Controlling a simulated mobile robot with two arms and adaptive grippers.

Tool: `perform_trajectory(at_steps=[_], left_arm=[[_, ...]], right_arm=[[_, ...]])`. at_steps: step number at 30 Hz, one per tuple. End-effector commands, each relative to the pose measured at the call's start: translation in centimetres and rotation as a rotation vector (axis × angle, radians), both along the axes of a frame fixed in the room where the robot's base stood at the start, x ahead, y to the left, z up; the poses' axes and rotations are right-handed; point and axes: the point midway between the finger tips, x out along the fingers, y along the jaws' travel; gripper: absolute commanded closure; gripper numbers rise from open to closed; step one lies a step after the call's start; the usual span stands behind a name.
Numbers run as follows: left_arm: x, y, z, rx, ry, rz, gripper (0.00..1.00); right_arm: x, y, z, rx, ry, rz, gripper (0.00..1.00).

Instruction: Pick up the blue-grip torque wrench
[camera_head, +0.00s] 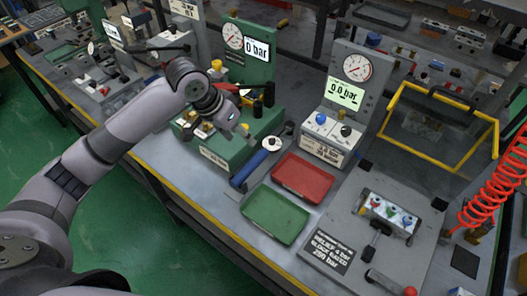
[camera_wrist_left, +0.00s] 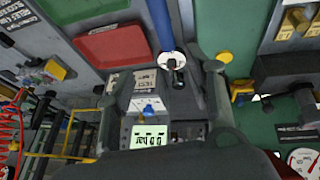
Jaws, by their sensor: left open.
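The torque wrench with the blue grip (camera_head: 248,169) lies on the bench between the green valve block stand and the red tray. Its round pale head (camera_head: 271,143) points toward the back. In the left wrist view, the blue grip (camera_wrist_left: 160,24) runs up out of the picture, and the pale round head (camera_wrist_left: 168,61) shows below it. My left gripper (camera_head: 239,122) is open and empty, above the green stand and to the left of the wrench head. It appears apart from the wrench. My right gripper is not in view.
The red tray (camera_head: 303,177) and green tray (camera_head: 274,214) lie right of the wrench. The green stand (camera_head: 237,148) with a gauge is close under my left arm. A grey gauge stand (camera_head: 346,108) rises behind the red tray. A valve block (camera_head: 388,215) sits at right.

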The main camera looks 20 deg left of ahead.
Motion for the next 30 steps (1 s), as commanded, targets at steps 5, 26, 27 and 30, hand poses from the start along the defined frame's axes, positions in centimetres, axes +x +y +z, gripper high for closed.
perform_trajectory(at_steps=[5,26,27,30], left_arm=[[0.9,1.1,1.5,-0.005,0.010,0.028,0.51],[4.5,-2.1,-9.2,-0.007,0.009,0.027,0.51],[4.6,-2.2,-9.3,-0.007,0.009,0.026,0.51],[4.8,-2.4,-10.0,-0.007,0.010,0.026,0.51]], right_arm=[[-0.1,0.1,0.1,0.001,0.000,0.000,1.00],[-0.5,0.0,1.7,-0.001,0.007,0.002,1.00],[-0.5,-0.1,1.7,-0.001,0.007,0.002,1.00],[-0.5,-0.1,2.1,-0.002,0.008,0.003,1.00]])
